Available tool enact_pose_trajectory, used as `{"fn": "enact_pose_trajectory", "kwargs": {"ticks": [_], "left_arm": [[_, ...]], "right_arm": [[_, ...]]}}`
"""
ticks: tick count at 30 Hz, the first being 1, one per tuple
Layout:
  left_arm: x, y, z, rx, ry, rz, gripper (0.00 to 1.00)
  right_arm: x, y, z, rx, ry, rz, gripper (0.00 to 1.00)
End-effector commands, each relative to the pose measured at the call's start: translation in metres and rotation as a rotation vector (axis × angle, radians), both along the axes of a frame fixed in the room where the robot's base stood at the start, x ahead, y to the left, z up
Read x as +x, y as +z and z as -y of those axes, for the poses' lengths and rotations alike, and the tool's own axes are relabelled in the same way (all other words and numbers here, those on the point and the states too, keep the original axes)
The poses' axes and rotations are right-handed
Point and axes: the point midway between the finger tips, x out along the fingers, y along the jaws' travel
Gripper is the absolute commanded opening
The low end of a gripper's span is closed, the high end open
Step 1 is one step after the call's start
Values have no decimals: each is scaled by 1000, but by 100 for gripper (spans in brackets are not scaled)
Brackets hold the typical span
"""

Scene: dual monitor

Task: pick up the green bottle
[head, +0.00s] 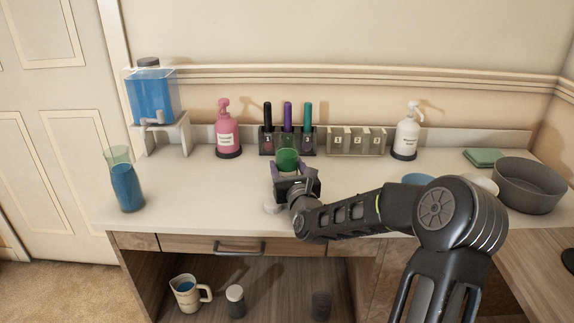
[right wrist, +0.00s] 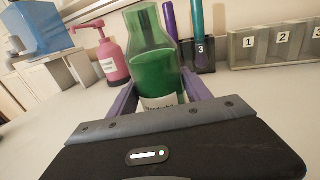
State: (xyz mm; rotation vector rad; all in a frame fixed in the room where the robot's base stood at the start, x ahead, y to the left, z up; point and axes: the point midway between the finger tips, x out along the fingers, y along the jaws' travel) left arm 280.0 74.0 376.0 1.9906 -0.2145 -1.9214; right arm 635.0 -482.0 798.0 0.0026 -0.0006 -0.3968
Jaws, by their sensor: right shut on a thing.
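The green bottle (head: 287,159) is near the middle of the counter, in front of the pen holder, and only its upper part shows in the head view. In the right wrist view the bottle (right wrist: 155,62) is upright, see-through, with green contents and a white label partly hidden by the gripper. My right gripper (head: 289,173) is shut on it, with a purple finger on either side; it also shows in the right wrist view (right wrist: 160,90). The bottle's base is hidden, so I cannot tell whether it touches the counter. My left gripper is not in view.
A pen holder (head: 267,145) with three pens and a numbered box (head: 356,142) stand behind. A pink pump bottle (head: 228,133), white pump bottle (head: 407,137), blue dispenser (head: 152,100) and blue carafe (head: 126,189) stand around. A grey bowl (head: 530,190) is right. The left-centre counter (head: 200,190) is clear.

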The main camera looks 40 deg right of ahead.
Motion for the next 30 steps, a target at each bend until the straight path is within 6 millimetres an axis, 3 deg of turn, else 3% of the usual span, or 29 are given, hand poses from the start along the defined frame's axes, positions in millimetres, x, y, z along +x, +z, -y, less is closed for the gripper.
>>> {"fn": "enact_pose_trajectory", "kwargs": {"ticks": [12, 23, 30], "left_arm": [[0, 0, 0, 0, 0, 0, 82], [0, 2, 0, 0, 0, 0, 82], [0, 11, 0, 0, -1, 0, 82]], "right_arm": [[0, 0, 0, 0, 0, 0, 0], [0, 7, 0, -2, 0, 3, 0], [0, 44, 0, -5, 0, 5, 0]]}}
